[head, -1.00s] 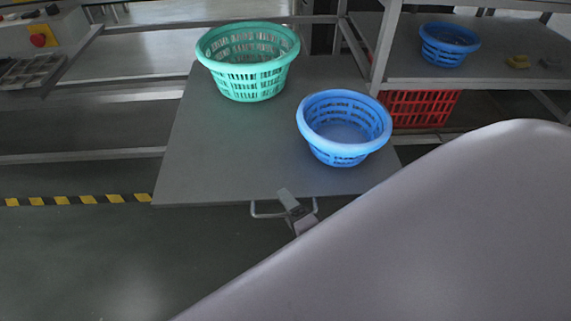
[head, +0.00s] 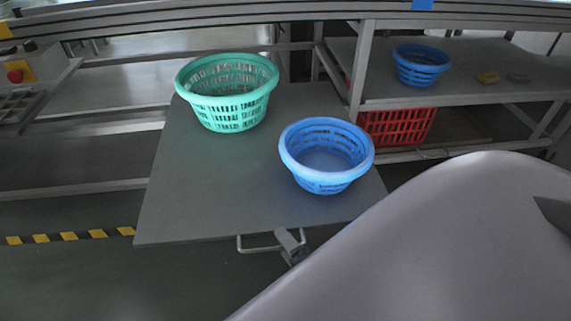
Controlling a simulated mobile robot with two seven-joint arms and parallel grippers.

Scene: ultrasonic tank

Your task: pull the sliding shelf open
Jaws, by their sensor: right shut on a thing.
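The sliding shelf (head: 200,200) is a grey flat board that sticks out from the metal frame toward me. A thin metal handle (head: 252,250) is on its front edge. My right gripper (head: 284,236) is at the right part of the handle and is shut on it. Much of the right arm behind the gripper is hidden by a large grey part of mine. A green basket (head: 228,110) stands at the back left of the shelf, and a light blue basket (head: 328,178) stands at its right side. My left gripper is not in view.
A frame rack at the right holds a blue basket (head: 421,70) on its upper level and a red crate (head: 402,126) below. A yellow-black floor stripe (head: 68,236) lies at the left. The floor in front of the shelf is clear.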

